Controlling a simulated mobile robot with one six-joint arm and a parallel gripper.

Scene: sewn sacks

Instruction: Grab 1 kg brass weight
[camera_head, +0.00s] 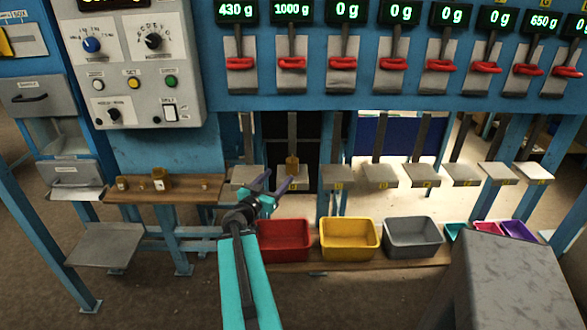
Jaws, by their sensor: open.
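A brass weight (292,163) stands upright on the second hanging pan from the left. The display above that pan (291,10) reads 1000 g. My gripper (279,178) is open and empty, in front of and a little below this weight in the picture, apart from it as far as I can tell. More brass weights (160,179) of different sizes stand on the wooden shelf (190,188) at the left. Their markings are too small to read.
Several grey pans hang in a row under red-handled levers (291,63). Red (285,240), yellow (350,239) and grey (412,237) bins stand below. A control panel (130,65) is at the upper left. A grey block (515,285) fills the lower right.

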